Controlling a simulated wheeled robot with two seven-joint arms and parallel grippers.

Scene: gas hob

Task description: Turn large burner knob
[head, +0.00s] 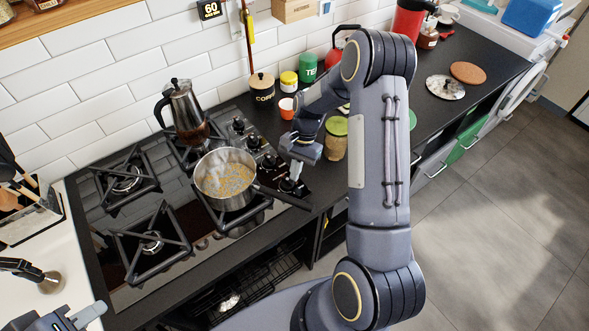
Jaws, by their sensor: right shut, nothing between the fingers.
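The gas hob (196,224) has a row of several burner knobs along its right side, from the far knob (238,125) to the nearest knob (288,186). I cannot tell by marking which is the large burner's. My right gripper (294,172) is shut and empty, pointing down right at the nearest knob. Its fingertips partly cover that knob, and I cannot tell whether they touch it. My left gripper (72,320) is at the bottom left edge, partly cut off, away from the knobs; its opening is unclear.
A saucepan (225,182) with food stands on the front right burner, its handle (283,197) reaching close below the nearest knob. A moka pot (184,112) stands behind. An orange cup (287,108) and a green-lidded jar (335,140) stand near my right gripper.

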